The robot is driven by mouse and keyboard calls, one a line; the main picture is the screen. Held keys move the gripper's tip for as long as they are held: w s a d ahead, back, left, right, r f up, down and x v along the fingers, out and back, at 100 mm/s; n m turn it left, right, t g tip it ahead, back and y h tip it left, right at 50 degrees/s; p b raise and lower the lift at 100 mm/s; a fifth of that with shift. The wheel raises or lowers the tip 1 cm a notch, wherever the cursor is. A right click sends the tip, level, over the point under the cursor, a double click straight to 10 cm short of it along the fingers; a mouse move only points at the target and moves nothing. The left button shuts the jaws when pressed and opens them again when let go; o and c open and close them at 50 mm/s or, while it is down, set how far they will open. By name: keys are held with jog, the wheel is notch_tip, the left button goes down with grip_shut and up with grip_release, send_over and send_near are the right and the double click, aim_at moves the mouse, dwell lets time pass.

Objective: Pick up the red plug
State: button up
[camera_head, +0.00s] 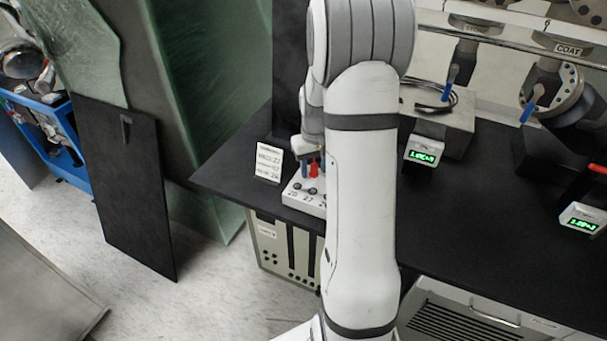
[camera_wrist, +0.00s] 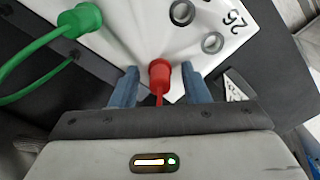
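The red plug (camera_wrist: 159,72) is at the edge of the white socket box (camera_wrist: 205,18), with a thin red lead running back toward my gripper. It also shows in the head view (camera_head: 314,169), above the box (camera_head: 303,196). My gripper (camera_wrist: 160,84) has its two blue fingers on either side of the plug, with a gap showing on both sides. In the head view my gripper (camera_head: 313,166) points down over the box, partly behind my arm. The socket under the plug is hidden.
A green plug (camera_wrist: 80,20) with a green lead is on the box to the left. A small label card (camera_head: 269,162) stands beside the box on the black table (camera_head: 460,225). Gauges with green displays (camera_head: 423,156) sit to the right. The table's left edge is close.

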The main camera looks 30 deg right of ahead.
jog(key=c, duration=0.8)
